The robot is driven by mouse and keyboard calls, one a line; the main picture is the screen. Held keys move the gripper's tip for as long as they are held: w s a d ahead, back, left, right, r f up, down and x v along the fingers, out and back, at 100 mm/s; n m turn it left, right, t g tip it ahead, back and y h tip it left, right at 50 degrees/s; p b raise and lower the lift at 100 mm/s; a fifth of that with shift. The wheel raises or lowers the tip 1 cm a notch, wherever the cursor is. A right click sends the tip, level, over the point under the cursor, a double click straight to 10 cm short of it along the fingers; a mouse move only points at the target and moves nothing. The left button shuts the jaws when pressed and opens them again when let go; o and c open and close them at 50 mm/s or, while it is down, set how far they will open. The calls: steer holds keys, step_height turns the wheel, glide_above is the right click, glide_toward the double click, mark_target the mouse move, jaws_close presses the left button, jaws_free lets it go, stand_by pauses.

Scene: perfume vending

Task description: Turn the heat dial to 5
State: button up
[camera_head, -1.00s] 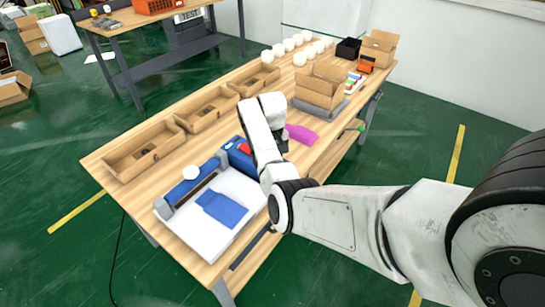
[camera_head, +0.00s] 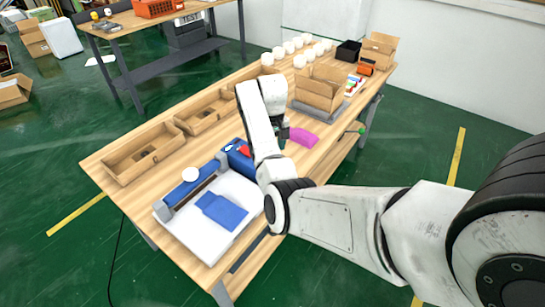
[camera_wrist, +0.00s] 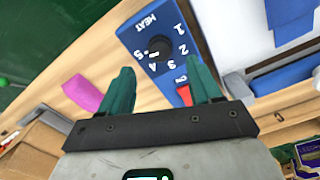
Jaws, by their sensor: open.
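The heat dial (camera_wrist: 160,48) is a round black knob on a blue panel (camera_wrist: 135,35) marked HEAT, with numbers 1 to 5 around it. A light mark on the knob lies on its lower-left side, towards 4 and 5; the exact setting is hard to tell. A red switch (camera_wrist: 184,95) sits below it. My gripper (camera_wrist: 162,82) is open, its two teal fingers apart and empty, with the dial ahead of the gap, not visibly touched. In the head view, my gripper (camera_head: 283,139) hangs by the blue machine (camera_head: 233,153), mostly hidden by my arm.
The machine's white tray (camera_head: 185,220) carries a blue sheet (camera_head: 222,210). A pink item (camera_head: 303,137) lies right of my gripper. Open cardboard trays (camera_head: 145,158) line the table's back edge; a cardboard box (camera_head: 320,92) and white round items stand farther right.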

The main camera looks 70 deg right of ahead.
step_height(320, 180, up, 5)
steer(key=shift+r+b, duration=0.1)
steer(key=shift+b, duration=0.2)
stand_by(0.4)
steer(key=s+a+f+n+h+b, duration=0.1)
steer(key=s+a+f, duration=0.2)
steer(key=a+f, duration=0.5)
steer(key=s+a+f+n, duration=0.2)
steer(key=a+f, duration=0.3)
steer(key=a, duration=0.6)
steer(key=s+a+f+n+t+b, duration=0.1)
steer(key=s+a+f+n, duration=0.1)
steer(key=s+a, duration=1)
steer(key=a+n, duration=0.1)
steer(key=a, duration=0.3)
steer(key=shift+s+a+y, duration=0.2)
steer(key=shift+s+y, duration=0.1)
steer(key=shift+y, duration=0.1)
